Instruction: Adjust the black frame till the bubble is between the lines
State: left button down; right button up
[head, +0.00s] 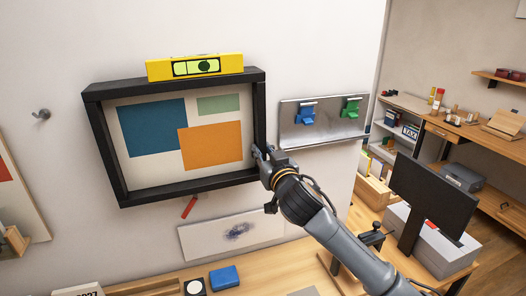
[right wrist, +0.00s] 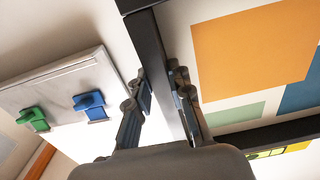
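The black frame (head: 180,186) hangs on the wall around a picture of blue, green and orange blocks. A yellow level (head: 156,70) rests along its top bar. The dark bubble (head: 204,66) shows right of the middle of the green vial; the lines are too small to place it surely between them. My right gripper (head: 264,163) is at the frame's right bar, low down. In the right wrist view its fingers (right wrist: 160,92) lie on either side of the black bar (right wrist: 150,50), apparently touching it, shut on it. My left gripper is not in view.
A metal board (head: 325,134) with a blue clip (head: 306,114) and a green clip (head: 350,108) is close right of the frame. A hook (head: 41,114) is at left. A smudged white sheet (head: 225,238) hangs below, above a desk with a blue block (head: 224,277).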

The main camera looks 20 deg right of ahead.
grip_shut()
jog(key=shift+a+f, duration=0.2)
jog(key=o, duration=0.7)
grip_release()
